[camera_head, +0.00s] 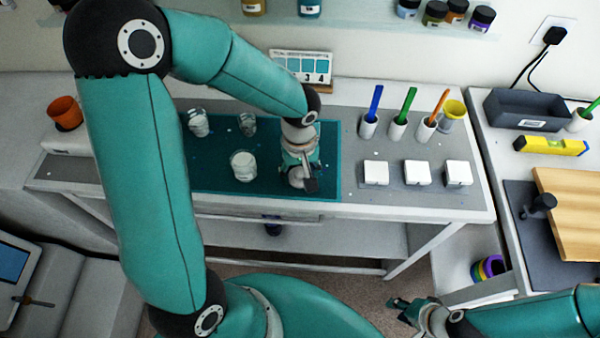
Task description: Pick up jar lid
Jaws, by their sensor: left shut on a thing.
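My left gripper (304,184) is low over the right part of the teal mat (215,178), pointing down. It is shut on a small pale round thing (296,178), which looks like the jar lid; the fingers hide part of it. A clear cup with white contents (243,166) stands on the mat to the left of this gripper. Two more clear cups (198,123) (247,124) stand farther back. My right gripper (404,312) is at the bottom of the view, in front of the bench and away from the mat. Its fingers look apart and empty.
White holders with blue, green and orange sticks (397,130) and a yellow cup (453,112) stand right of the mat, behind several white blocks (417,173). An orange pot (65,113) is at left. A dark tray (525,110) and wooden board (570,215) lie at right.

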